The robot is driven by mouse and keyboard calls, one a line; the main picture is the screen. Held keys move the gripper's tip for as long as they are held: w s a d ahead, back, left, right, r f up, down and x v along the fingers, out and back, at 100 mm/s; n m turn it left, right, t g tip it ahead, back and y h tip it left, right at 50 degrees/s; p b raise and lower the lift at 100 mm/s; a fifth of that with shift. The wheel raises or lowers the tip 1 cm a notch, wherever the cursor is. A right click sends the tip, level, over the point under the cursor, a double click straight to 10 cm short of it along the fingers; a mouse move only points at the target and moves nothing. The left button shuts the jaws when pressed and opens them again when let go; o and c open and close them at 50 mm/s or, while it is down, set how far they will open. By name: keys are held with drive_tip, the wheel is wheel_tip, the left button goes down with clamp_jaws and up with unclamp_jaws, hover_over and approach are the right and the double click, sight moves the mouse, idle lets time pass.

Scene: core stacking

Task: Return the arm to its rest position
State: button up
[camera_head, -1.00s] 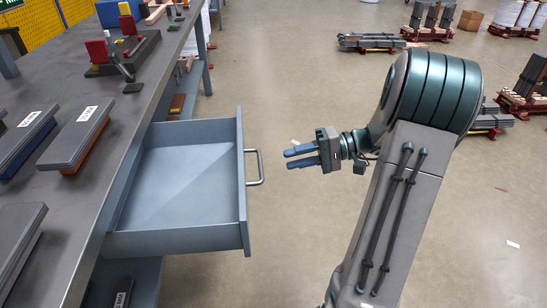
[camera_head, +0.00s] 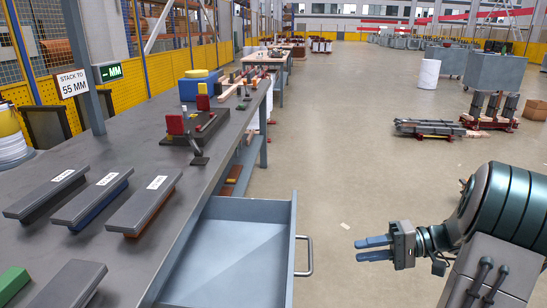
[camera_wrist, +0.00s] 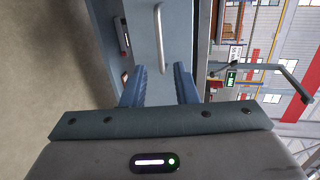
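My gripper (camera_head: 372,249) is at the lower right of the head view, to the right of the open drawer and apart from it. Its two blue fingers point left toward the workbench, with a gap between them and nothing held. In the wrist view my gripper (camera_wrist: 160,85) shows both blue fingers spread apart. The drawer's curved metal handle (camera_wrist: 160,35) lies beyond the fingertips there and is not touched. The handle also shows in the head view (camera_head: 308,256).
The grey drawer (camera_head: 292,225) sticks out from the workbench (camera_head: 130,258). Several labelled grey bars, one of them (camera_head: 143,208), lie on the bench near a clamp fixture (camera_head: 198,128). A sign reading "STACK TO 55 MM" (camera_head: 72,83) stands behind.

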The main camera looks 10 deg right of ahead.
drive_tip(key=s+a+r+n+g+h+p, duration=0.1)
drive_tip(key=s+a+r+g+h+p, duration=0.45)
drive_tip(key=a+r+p, duration=0.7)
drive_tip(key=s+r+t+h+p, duration=0.2)
drive_tip(key=s+r+h+p, duration=0.2)
drive_tip(key=r+p, duration=0.4)
drive_tip(key=s+a+r+n+t+h+p, duration=0.1)
drive_tip(key=s+r+t+h+p, duration=0.2)
drive_tip(key=r+p, duration=0.5)
drive_tip(key=shift+s+a+r+h, duration=0.25)
drive_tip(key=shift+s+r+h, duration=0.25)
drive_tip(key=shift+s+h, duration=0.55)
drive_tip(key=shift+w, duration=0.25)
